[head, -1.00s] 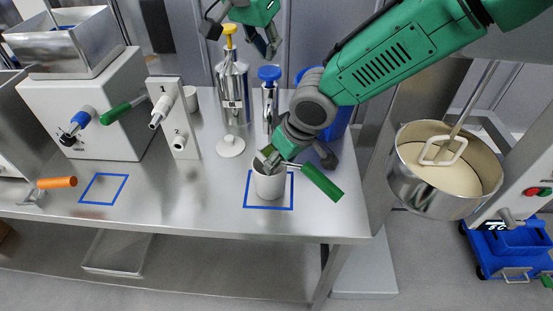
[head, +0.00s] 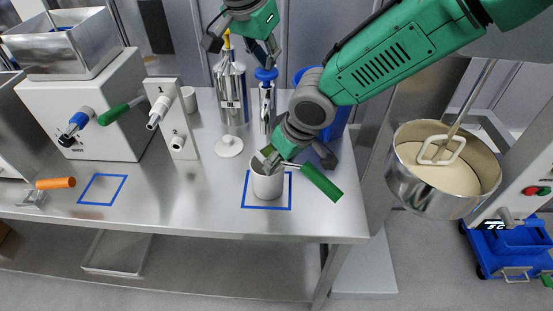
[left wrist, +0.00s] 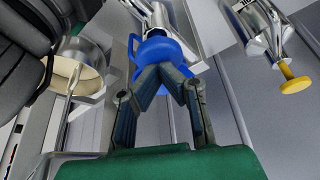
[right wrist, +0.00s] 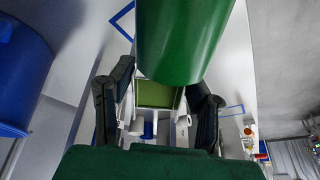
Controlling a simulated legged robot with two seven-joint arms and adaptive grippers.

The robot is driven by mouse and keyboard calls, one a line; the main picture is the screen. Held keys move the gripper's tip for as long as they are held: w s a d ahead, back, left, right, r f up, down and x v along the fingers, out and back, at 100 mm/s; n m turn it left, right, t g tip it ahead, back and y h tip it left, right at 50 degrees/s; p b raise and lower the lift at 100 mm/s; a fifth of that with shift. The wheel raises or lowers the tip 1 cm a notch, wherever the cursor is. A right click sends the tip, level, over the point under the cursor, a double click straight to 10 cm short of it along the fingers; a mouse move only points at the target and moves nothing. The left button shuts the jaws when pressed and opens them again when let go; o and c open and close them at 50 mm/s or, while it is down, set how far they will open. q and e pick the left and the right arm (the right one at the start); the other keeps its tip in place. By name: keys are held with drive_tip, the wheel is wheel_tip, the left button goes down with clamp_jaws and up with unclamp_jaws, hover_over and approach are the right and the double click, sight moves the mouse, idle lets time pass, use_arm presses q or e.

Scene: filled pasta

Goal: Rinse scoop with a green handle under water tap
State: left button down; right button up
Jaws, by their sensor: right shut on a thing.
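The scoop's head is hidden by the cup and my gripper. My right gripper (head: 270,157) is shut on the scoop at the cup. In the right wrist view the handle (right wrist: 180,40) looms large between the fingers. My left gripper (left wrist: 165,72) has its fingertips together and empty, over the blue top (left wrist: 163,52) of a slim steel dispenser (head: 267,105); contact is unclear. I cannot tell whether this dispenser is the tap.
The cup stands inside a blue taped square (head: 245,200) near the table's front edge. A steel dispenser (head: 232,95), a white lid (head: 229,146) and a white post with nozzles (head: 172,118) stand left. A mixer bowl (head: 435,190) is at right. The front middle table is clear.

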use_arm(q)
drive_tip(key=shift+d+f, duration=0.25)
drive_tip(key=shift+f, duration=0.05)
use_arm(e)
drive_tip(key=shift+d, duration=0.25)
use_arm(q)
drive_tip(key=shift+f, duration=0.1)
drive_tip(key=shift+a+f, duration=0.45)
drive_tip(key=shift+a, duration=0.3)
use_arm(e)
drive_tip(key=shift+a, duration=0.65)
use_arm(q)
drive_tip(key=shift+d, duration=0.5)
use_arm(e)
drive_tip(key=shift+d, duration=0.4)
use_arm(q)
drive_tip(key=shift+a, duration=0.2)
use_arm(e)
drive_tip(key=shift+a, duration=0.15)
use_arm(q)
drive_tip(key=shift+r, duration=3.55)
